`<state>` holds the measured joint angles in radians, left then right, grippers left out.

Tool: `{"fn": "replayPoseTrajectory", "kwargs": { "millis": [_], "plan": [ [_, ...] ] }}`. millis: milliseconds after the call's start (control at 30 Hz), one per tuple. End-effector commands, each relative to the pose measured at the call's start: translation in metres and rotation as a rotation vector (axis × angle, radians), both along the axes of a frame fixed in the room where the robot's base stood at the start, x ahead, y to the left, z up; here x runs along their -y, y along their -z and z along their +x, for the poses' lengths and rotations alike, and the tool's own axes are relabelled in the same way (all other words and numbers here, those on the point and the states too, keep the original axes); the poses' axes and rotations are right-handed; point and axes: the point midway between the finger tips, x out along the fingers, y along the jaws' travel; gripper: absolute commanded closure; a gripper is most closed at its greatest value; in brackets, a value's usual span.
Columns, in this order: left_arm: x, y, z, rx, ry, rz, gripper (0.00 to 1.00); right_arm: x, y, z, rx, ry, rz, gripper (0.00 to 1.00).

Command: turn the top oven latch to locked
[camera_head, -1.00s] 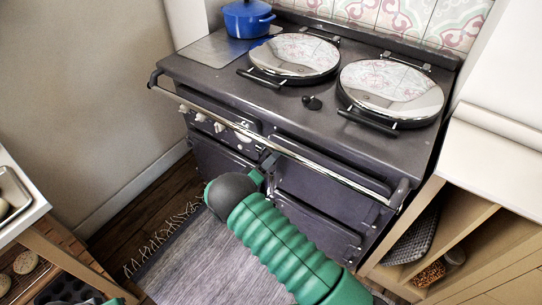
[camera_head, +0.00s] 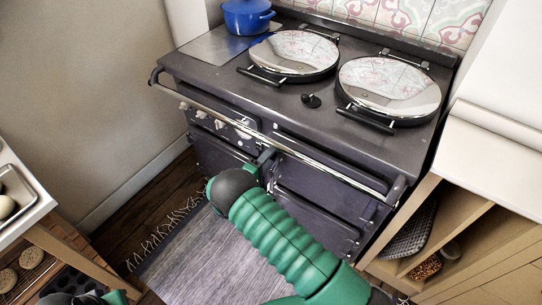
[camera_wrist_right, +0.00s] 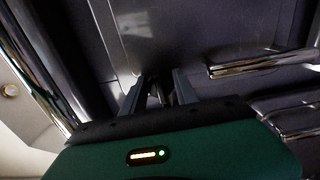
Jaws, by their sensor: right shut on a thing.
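The dark range cooker (camera_head: 300,120) stands against the tiled wall, with doors on its front below a chrome rail. My right gripper (camera_head: 267,157) is at the cooker front, just under the rail, between the left and right doors. In the right wrist view my right gripper's two fingers (camera_wrist_right: 159,88) are shut on a small dark latch (camera_wrist_right: 156,94) against the door face. The latch is mostly hidden between the fingers, and its exact angle cannot be told. My left gripper is not in view; only a bit of my left arm shows at the bottom left.
The chrome rail (camera_head: 226,123) runs across the cooker front close above my right gripper. A blue pot (camera_head: 246,18) and two round lids (camera_head: 292,54) are on top. A wooden shelf unit (camera_head: 470,235) stands at the right, a tray table (camera_head: 30,205) at the left. A rug (camera_head: 200,255) lies below.

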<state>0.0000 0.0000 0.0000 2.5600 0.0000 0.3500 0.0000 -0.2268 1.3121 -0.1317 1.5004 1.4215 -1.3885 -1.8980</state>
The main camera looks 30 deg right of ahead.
Motion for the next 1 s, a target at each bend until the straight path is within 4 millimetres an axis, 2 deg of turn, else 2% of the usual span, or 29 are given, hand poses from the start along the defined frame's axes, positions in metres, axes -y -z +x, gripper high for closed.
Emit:
{"fn": "replayPoseTrajectory", "kwargs": {
  "millis": [267, 300, 467, 800, 867, 1000],
  "plan": [
    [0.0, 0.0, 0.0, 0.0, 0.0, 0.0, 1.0, -0.003, 0.003, 0.001, -0.008, -0.009, 0.006, 1.0],
    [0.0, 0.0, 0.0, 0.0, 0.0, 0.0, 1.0, -0.003, 0.003, 0.001, -0.008, -0.008, 0.006, 0.63],
    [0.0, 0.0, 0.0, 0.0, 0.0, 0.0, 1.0, -0.002, 0.002, 0.001, -0.006, -0.006, 0.003, 0.43],
    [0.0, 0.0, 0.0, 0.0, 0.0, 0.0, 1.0, -0.004, 0.0, -0.002, -0.002, -0.003, 0.002, 0.43],
    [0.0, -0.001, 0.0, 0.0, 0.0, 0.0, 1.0, -0.01, 0.0, -0.004, -0.002, -0.004, 0.002, 0.43],
    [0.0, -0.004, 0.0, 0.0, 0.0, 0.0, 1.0, -0.039, 0.0, -0.015, -0.002, -0.006, 0.003, 0.43]
  ]
}}
